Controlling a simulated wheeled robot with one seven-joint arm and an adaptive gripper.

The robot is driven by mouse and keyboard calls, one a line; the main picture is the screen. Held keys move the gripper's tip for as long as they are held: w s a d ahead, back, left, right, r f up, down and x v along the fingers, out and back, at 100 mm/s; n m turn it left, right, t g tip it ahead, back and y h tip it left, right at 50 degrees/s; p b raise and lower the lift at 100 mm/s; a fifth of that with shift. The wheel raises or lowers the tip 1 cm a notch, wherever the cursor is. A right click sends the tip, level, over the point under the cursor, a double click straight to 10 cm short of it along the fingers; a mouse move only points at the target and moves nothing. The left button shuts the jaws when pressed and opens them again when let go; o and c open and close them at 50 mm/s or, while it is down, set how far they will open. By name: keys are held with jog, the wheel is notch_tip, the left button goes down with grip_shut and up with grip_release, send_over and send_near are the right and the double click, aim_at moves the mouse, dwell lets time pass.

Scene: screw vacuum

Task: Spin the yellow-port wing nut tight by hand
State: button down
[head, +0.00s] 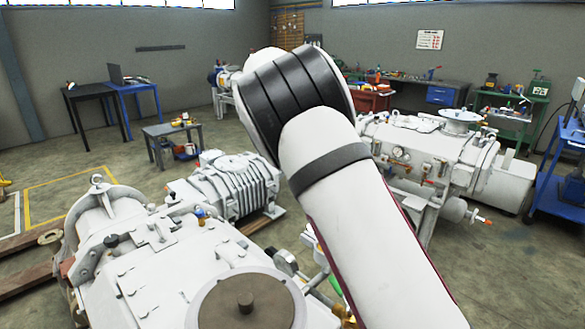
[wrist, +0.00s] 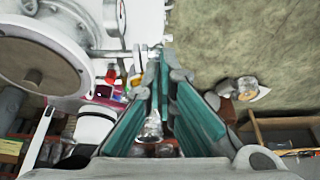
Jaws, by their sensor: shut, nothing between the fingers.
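My gripper (wrist: 165,62) has grey fingers with teal pads. In the wrist view its fingertips come together beside the white pump body (wrist: 80,12), near a thin metal fitting at its edge. A small yellow part (wrist: 136,78), which may be the yellow port, shows just left of the fingertips. A red part (wrist: 112,75) is farther left. I cannot make out a wing nut; the fingers cover part of that area. A silver piece shows in the gap behind the fingertips. In the head view my arm hides the gripper.
The large white pump (head: 140,275), with a round tan-topped flange (head: 246,303), fills the front left in the head view. Another white pump (head: 430,155) stands right of my arm, and a ribbed unit (head: 225,185) behind. In the wrist view, open floor (wrist: 240,40) lies right of the fingertips.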

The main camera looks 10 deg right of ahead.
jog(key=v, duration=0.7)
jog(key=s+d+t+y+p, duration=0.5)
jog(key=s+d+t+p, duration=0.2)
jog(key=s+p, duration=0.35)
jog(key=x, duration=1.3)
jog(key=shift+w+d+f+p, duration=0.1)
jog(key=shift+d+f+p, duration=0.1)
jog(key=shift+f+p, duration=0.15)
jog(key=shift+w+a+g+h+b, duration=0.25)
jog(key=shift+w+g+h+b, duration=0.2)
jog(key=shift+g+h+b, duration=0.7)
jog(key=shift+w+a+f+g+b, duration=0.15)
jog(key=shift+f+g+b, duration=0.1)
jog(key=shift+b, duration=0.4)
jog(key=shift+w+a+g+h+b, duration=0.1)
jog(key=shift+w+g+h+b, duration=0.15)
jog(key=shift+g+h+b, duration=0.55)
jog(key=shift+f+y+b, duration=0.1)
jog(key=shift+y+b, duration=0.15)
jog(key=shift+b, duration=0.1)
jog(key=shift+w+a+f, duration=0.1)
jog(key=shift+w+a, duration=0.05)
